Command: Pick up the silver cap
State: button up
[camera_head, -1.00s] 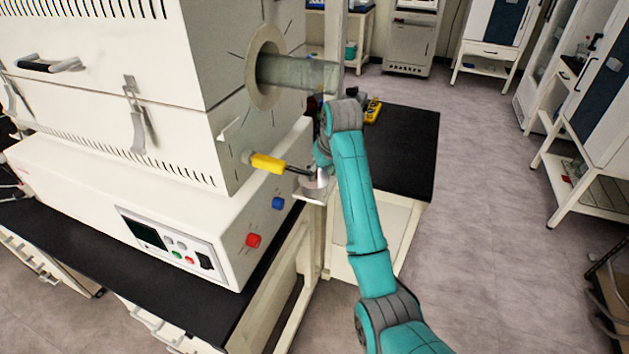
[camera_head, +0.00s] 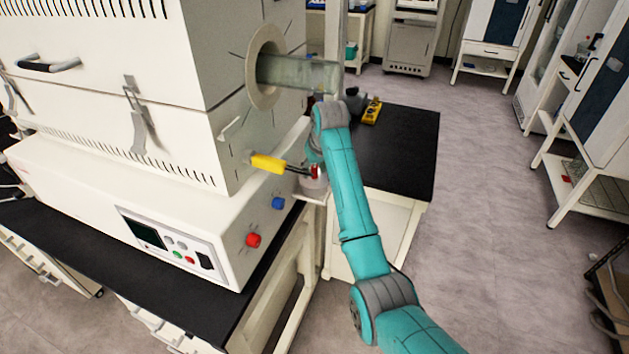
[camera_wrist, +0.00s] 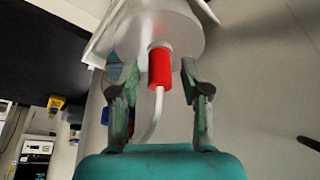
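The silver cap (camera_wrist: 160,30) is a wide grey round piece at the top of the wrist view. A red fitting (camera_wrist: 160,68) with a pale bent tube sticks out of its middle. In the head view the cap (camera_head: 313,188) rests on a small white shelf beside the furnace, below the glass tube, with the red fitting above it. My gripper (camera_wrist: 158,78) has its two fingers spread, one on each side of the red fitting, with the tips near the cap's edge. I cannot tell whether they touch it. In the head view my gripper is mostly hidden by my arm.
The furnace (camera_head: 110,110) stands close on the left, with its glass tube (camera_head: 300,73) sticking out above the shelf. A black-topped bench (camera_head: 410,150) lies behind my arm.

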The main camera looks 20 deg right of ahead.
grip_shut()
jog(key=shift+r, duration=0.1)
jog(key=shift+r, duration=0.35)
notch_tip(320, 180, up, 3)
jog(key=shift+d, duration=0.1)
jog(key=s+d, duration=1)
jog(key=d, duration=0.4)
jog(key=shift+s+d+f, duration=0.15)
jog(key=shift+s+d, duration=0.05)
jog(key=shift+s, duration=0.1)
